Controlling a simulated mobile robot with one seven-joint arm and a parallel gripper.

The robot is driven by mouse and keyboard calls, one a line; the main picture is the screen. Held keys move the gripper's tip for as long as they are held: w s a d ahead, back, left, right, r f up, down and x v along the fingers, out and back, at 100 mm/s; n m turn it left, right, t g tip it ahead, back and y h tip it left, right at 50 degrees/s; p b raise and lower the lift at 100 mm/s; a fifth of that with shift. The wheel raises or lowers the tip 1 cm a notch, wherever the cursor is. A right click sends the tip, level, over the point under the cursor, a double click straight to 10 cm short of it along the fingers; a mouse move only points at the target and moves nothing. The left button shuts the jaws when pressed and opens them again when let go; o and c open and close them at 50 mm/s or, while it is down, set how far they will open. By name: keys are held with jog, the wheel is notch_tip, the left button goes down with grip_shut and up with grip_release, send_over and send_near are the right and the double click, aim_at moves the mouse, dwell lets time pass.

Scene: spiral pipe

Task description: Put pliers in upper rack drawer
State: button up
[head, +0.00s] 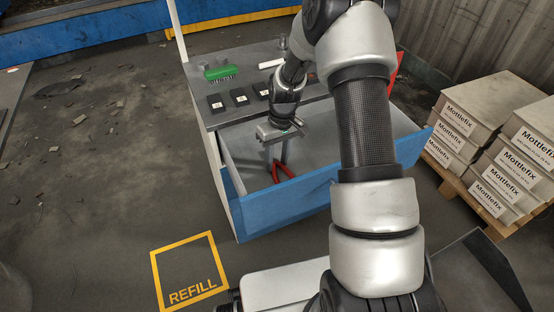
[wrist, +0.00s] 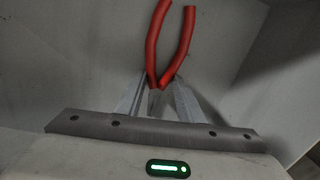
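The pliers (head: 281,172) have red handles and are inside the open drawer (head: 300,187) of the rack, low behind its blue front. In the wrist view the red handles (wrist: 170,45) spread away from my gripper (wrist: 161,82). The two fingers come together around the end where the handles meet, and appear shut on it. The jaws are mostly hidden between the fingers. In the head view my gripper (head: 284,162) points down into the drawer, and its fingertips meet the pliers. I cannot tell whether the pliers touch the drawer floor.
The rack top (head: 237,63) holds a green brush (head: 221,72), several black boxes (head: 239,97) and a white item (head: 271,64). Stacked cartons (head: 490,110) stand on a pallet at the right.

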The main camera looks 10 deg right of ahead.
jog(key=o, duration=0.4)
jog(key=shift+o, duration=0.2)
jog(key=shift+r, duration=0.1)
